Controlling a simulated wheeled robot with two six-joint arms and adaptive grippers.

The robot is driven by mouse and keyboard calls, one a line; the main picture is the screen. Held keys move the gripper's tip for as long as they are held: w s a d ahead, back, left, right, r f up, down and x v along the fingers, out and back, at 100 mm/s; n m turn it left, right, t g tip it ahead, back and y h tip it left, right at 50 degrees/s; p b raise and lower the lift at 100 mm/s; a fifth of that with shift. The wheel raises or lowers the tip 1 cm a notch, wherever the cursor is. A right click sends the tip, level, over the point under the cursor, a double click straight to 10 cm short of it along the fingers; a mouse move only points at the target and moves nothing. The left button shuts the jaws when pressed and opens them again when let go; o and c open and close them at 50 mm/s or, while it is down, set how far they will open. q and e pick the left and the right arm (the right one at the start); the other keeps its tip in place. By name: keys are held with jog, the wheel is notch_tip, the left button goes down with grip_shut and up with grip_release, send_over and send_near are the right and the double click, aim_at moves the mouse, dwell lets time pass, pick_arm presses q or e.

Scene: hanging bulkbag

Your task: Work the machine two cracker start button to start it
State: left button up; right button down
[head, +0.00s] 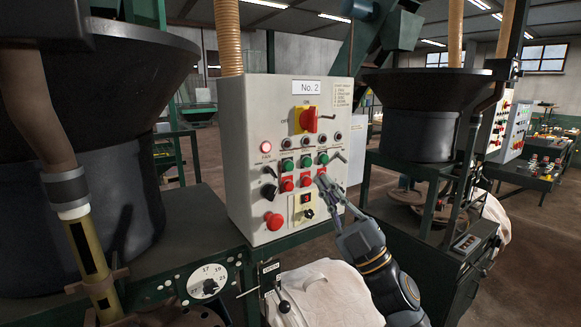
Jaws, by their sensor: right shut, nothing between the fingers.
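The No. 2 machine control panel (240,150) stands in the middle of the head view. It carries a row of green buttons (305,161) above a row of red buttons (287,186). The labels by these buttons are too small to read. My right gripper (322,180) is shut and empty, with its tips in front of the right end of the red row, just below the rightmost green button. I cannot tell whether the tips touch the panel. The gripper hides part of the panel's lower right. My left gripper is not in view.
A white bulk bag (318,297) hangs below. Dark hoppers (421,110) stand either side.

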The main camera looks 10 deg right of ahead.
aim_at(289, 166)
jog(key=shift+w+a+p, duration=0.5)
jog(key=shift+w+p, duration=0.15)
jog(key=shift+w, duration=0.7)
jog(key=shift+w+a+p, duration=0.5)
jog(key=shift+w+p, duration=0.15)
jog(key=shift+w, duration=0.7)
jog(key=shift+w+a+p, duration=0.5)
jog(key=shift+w+p, duration=0.15)
jog(key=shift+w, duration=0.7)
jog(key=shift+w, duration=0.1)
jog(key=shift+w+a, duration=0.15)
jog(key=shift+w, duration=0.2)
jog(key=shift+w+a, duration=0.1)
jog(key=shift+w, duration=0.25)
jog(key=shift+s, duration=0.1)
jog(key=shift+s+d+p, duration=0.3)
jog(key=shift+s, duration=0.35)
